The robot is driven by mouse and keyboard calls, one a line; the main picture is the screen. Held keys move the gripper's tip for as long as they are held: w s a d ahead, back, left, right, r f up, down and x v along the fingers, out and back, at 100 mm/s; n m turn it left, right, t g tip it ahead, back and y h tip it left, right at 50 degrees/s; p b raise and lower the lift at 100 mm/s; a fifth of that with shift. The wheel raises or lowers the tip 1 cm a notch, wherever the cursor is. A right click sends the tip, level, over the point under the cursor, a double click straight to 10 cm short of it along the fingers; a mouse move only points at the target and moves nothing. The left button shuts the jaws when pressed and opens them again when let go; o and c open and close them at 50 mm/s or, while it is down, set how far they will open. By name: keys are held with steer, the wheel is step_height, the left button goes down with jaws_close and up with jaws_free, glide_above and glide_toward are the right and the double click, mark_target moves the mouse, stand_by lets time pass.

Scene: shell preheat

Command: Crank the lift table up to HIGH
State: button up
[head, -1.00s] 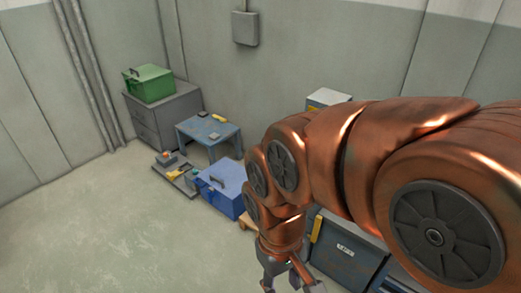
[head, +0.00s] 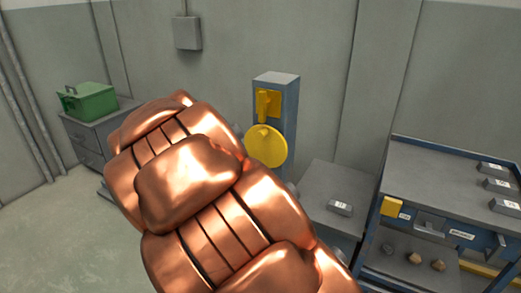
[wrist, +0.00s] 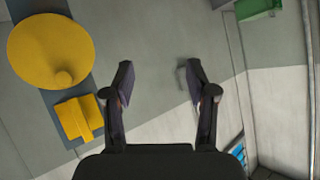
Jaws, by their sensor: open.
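A round yellow crank disc (head: 267,148) with a small knob is mounted on the front of a blue-grey column (head: 290,112). A yellow bracket (head: 268,103) sits above the disc. Right of the column is a grey flat top (head: 335,180), apparently the lift table, with a labelled metal block (head: 340,207) on it. In the wrist view the crank disc (wrist: 40,45) and its knob (wrist: 63,78) are at upper left, beside the yellow bracket (wrist: 78,118). My gripper (wrist: 160,75) is open and empty, apart from the disc. The head view hides it behind my arm.
A blue-framed bench (head: 440,165) at right carries several metal blocks, with rough lumps on its lower shelf. A green box (head: 88,102) sits on a grey cabinet (head: 85,145) at left. A wall box (head: 187,33) hangs behind. Floor at left is clear.

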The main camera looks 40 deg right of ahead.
steer(key=d+f+m+g+h+b, duration=0.1)
steer(key=d+f+m+h+b, duration=0.15)
steer(key=d, duration=0.35)
steer(key=d+f+m+h+b, duration=0.1)
steer(key=d+m+h+b, duration=0.1)
steer(key=d+h, duration=0.3)
steer(key=m+g+h+b, duration=0.3)
steer(key=m+g, duration=0.1)
glide_toward(259, 136)
steer(key=d, duration=0.3)
steer(key=shift+h, duration=0.25)
steer(key=shift+w+b+x, duration=0.15)
steer(key=shift+b+x, duration=0.1)
steer(key=shift+x, duration=1.1)
steer(key=shift+w+b+x, duration=0.1)
steer(key=shift+b+x, duration=0.1)
steer(key=shift+x, duration=1.1)
steer(key=shift+n+x, duration=0.25)
steer(key=shift+x, duration=1.15)
steer(key=shift+w+a+f, duration=0.1)
jaws_close()
